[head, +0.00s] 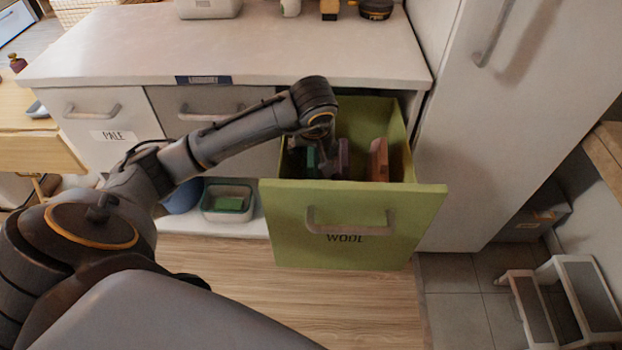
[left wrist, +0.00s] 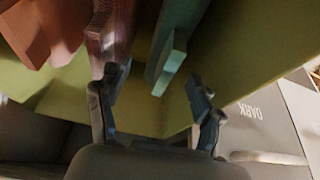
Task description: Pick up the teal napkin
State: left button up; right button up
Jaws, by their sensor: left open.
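The teal napkin (head: 311,159) stands on edge inside the open green drawer marked WOOL (head: 290,220), toward its left side. In the left wrist view the teal napkin (left wrist: 171,62) shows its narrow end between and just beyond the fingertips. My left gripper (left wrist: 157,88) is open, with one finger on each side of the napkin's line and nothing held. In the head view my left arm reaches over the drawer, and its gripper is mostly hidden behind the wrist. My right gripper is not in view.
A purple-brown folded cloth (head: 343,159) stands just right of the napkin, close to one finger in the wrist view. An orange-brown cloth (head: 379,160) stands farther right. The counter (head: 250,45) is behind the drawer; a tall white cabinet (head: 510,120) is at right.

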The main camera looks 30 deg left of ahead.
pick_arm(q)
jog(key=x, duration=0.4)
jog(key=b+x, duration=0.1)
jog(key=x, duration=0.1)
jog(key=shift+a+f, duration=0.35)
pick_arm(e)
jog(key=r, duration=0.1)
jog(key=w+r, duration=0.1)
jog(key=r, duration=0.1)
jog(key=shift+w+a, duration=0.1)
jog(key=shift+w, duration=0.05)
pick_arm(q)
jog(key=c, duration=1.3)
